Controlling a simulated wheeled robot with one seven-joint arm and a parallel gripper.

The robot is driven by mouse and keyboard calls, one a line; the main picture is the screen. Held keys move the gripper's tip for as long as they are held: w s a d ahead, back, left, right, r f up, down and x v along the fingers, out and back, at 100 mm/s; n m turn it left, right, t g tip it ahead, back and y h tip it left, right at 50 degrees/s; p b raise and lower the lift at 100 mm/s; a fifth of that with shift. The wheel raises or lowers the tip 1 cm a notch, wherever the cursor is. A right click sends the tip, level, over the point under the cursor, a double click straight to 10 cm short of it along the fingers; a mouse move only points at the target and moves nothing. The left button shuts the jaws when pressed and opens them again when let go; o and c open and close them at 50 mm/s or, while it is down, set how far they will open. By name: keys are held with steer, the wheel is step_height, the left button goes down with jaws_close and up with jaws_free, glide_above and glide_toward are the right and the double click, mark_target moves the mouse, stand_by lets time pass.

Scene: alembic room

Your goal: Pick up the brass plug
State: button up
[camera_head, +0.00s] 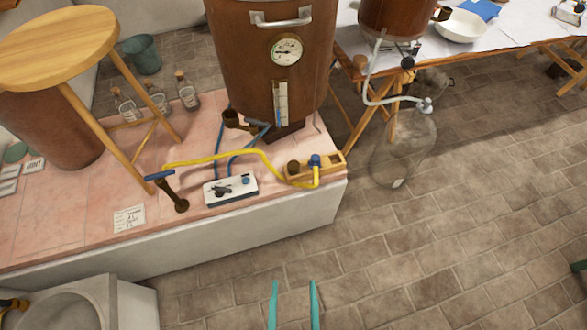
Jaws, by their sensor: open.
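My gripper (293,302) shows at the bottom edge as two teal fingers, apart with nothing between them. It appears over the brick floor, in front of the pink-tiled platform. A small wooden tray (332,168) sits near the platform's right corner. Beside that piece is a blue-topped fitting (315,160) joined to a yellow hose (225,155). My gripper is well short of the tray.
A white box (230,190) and a dark fitting with a blue handle (172,192) stand on the platform (75,225). A large copper vessel (240,60) rises behind. A glass carboy (405,150) stands right of the platform.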

steer(key=shift+f, duration=0.1)
stand_by(0.3)
steer(key=n+t+y, duration=0.2)
glide_toward(295, 174)
steer(key=shift+y, duration=0.4)
steer(key=w, duration=0.4)
steer(key=shift+w+a, duration=0.1)
steer(key=shift+w, duration=0.1)
steer(key=shift+w+a+f, duration=0.1)
steer(key=shift+w+a, duration=0.1)
steer(key=shift+w, duration=0.45)
steer(key=shift+w+a, duration=0.3)
steer(key=shift+w, duration=1.45)
steer(key=shift+w+a, duration=0.3)
steer(key=shift+w, duration=1.45)
steer(key=shift+w+a, duration=0.25)
steer(key=shift+w, duration=1.45)
